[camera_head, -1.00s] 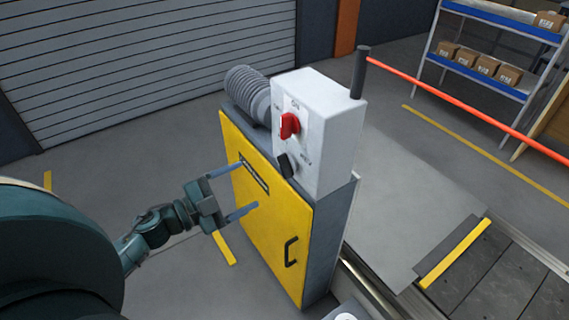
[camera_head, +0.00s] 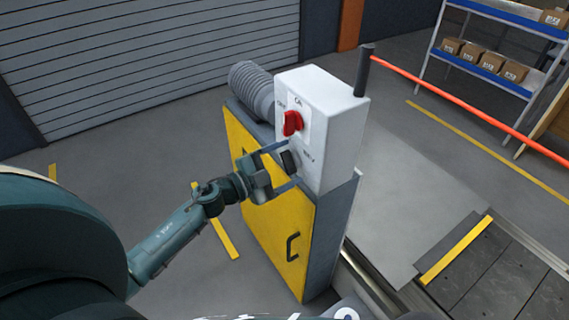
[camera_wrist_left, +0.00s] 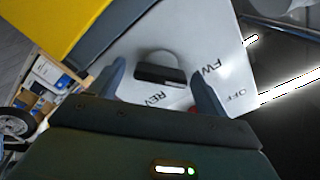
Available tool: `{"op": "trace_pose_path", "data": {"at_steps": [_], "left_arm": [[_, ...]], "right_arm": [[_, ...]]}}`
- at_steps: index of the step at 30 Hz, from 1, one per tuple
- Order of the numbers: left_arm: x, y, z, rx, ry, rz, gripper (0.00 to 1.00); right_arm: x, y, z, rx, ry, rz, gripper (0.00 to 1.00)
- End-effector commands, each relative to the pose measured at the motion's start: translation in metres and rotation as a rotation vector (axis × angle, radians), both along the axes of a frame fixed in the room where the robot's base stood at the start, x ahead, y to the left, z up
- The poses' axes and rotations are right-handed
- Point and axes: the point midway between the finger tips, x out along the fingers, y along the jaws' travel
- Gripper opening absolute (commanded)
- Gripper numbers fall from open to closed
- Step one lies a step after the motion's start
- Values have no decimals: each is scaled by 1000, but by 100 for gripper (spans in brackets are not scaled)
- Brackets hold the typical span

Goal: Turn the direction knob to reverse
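The direction knob (camera_head: 289,161) is a black bar-shaped knob low on the front of the light grey control box (camera_head: 335,125). In the left wrist view the knob (camera_wrist_left: 160,75) lies across a grey disc, with "REV" printed below it and "FW" to its right. My left gripper (camera_head: 283,167) is open at the box face, its fingers on either side of the knob. In the wrist view the gripper (camera_wrist_left: 158,73) has a visible gap between the right finger and the knob; the left finger is close to the bar's end. Contact cannot be told. My right gripper is not in view.
A red knob (camera_head: 292,123) sits above the black one. The box stands on a cabinet with a yellow door (camera_head: 262,215) and a black handle (camera_head: 292,247). A red bar (camera_head: 460,98) extends right from a dark post. The conveyor (camera_head: 500,275) lies at right.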

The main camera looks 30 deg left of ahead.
Motion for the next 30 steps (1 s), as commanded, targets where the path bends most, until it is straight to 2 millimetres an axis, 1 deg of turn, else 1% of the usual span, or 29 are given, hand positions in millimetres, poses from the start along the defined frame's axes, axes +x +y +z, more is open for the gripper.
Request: {"op": "trace_pose_path", "data": {"at_steps": [1,2,16,23,30], "left_arm": [[0,0,0,0,0,0,72],[0,0,0,0,0,0,70],[0,0,0,-1,1,0,32],[-1,0,0,16,-9,0,32],[-1,0,-1,108,-63,0,32]], "right_arm": [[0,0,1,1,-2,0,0],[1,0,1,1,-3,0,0],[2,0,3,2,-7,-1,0],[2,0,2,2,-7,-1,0],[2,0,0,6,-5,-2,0]]}}
